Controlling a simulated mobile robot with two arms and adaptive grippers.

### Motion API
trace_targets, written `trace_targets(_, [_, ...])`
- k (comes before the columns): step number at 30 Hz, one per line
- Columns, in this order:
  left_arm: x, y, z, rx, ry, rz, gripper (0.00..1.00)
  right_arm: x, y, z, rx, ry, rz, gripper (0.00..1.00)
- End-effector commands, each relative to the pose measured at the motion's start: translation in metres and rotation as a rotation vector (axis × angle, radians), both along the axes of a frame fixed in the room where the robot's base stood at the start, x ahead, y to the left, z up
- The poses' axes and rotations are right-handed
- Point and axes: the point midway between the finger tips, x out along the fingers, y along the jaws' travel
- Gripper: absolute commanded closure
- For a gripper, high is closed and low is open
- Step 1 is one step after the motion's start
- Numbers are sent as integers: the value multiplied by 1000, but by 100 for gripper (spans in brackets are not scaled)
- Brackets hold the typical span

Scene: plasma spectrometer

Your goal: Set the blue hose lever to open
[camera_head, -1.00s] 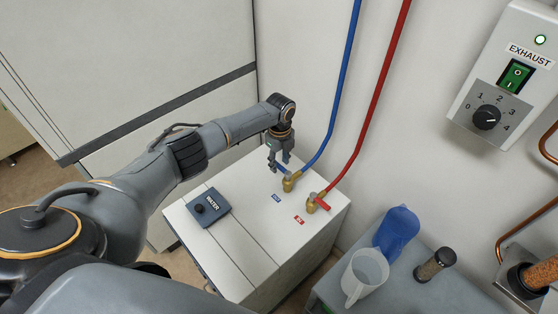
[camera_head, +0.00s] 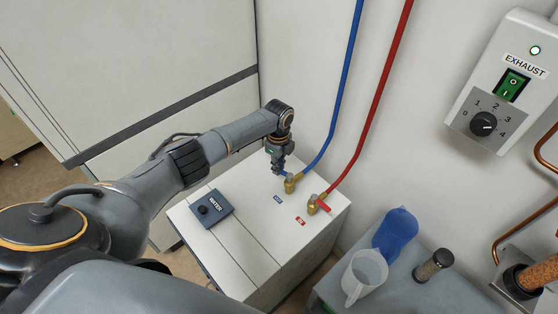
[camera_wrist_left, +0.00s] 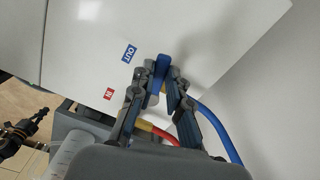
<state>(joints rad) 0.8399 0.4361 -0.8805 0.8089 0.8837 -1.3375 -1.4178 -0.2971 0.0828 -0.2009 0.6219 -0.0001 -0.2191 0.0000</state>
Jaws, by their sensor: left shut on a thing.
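The blue hose lever (camera_wrist_left: 162,66) shows between the fingertips of my left gripper (camera_wrist_left: 162,80) in the left wrist view. The gripper is shut on it. In the head view, my left gripper (camera_head: 279,166) points down at the brass valve (camera_head: 291,184) at the foot of the blue hose (camera_head: 343,85), on top of the white cabinet (camera_head: 255,215). There the fingers hide much of the lever.
The red lever (camera_head: 324,208) sits close by on a second brass valve, under the red hose (camera_head: 378,100). A dark WATER box (camera_head: 211,207) lies on the cabinet. A clear jug (camera_head: 364,278) and a blue vessel (camera_head: 397,235) stand on a grey surface at the lower right.

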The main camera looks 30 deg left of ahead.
Motion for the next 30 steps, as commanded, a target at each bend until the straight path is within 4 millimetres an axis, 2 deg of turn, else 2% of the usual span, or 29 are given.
trace_targets(1, [-4,0,3,-1,4,42,100,0,0,8,0,1,0,100])
trace_targets(6, [-11,0,3,0,5,205,100,-1,0,22,0,2,-1,100])
trace_targets(30, [-38,-16,3,2,4,958,100,-4,4,79,4,7,-4,100])
